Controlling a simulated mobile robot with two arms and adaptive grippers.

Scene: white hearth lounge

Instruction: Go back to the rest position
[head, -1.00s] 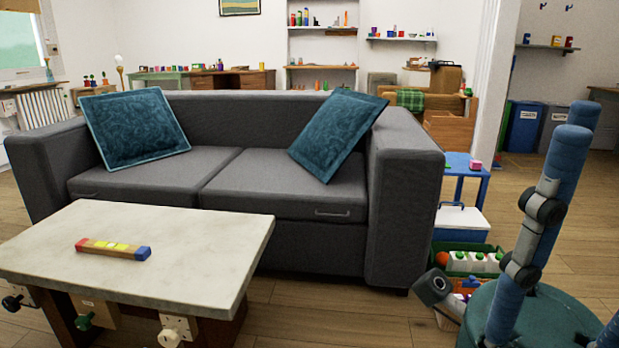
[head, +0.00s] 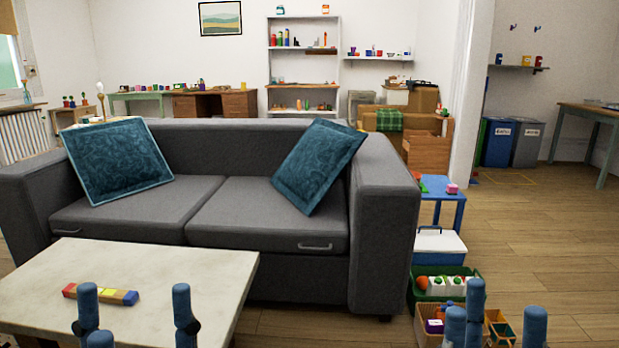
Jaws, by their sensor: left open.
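My left arm's blue parts (head: 182,313) rise at the bottom left, in front of the pale coffee table. My left gripper is low among them and open, with its fingers hard to make out. My right arm's blue parts (head: 475,300) rise at the bottom right, in front of the crates. The jaws of my right gripper cannot be made out there. I see nothing held in either.
The coffee table (head: 190,262) bears a coloured block bar (head: 101,294). A grey sofa (head: 385,240) stands behind it. A blue side table (head: 445,200), a cool box (head: 440,243) and a green crate (head: 412,296) stand right of the sofa. The floor (head: 540,240) further right is open.

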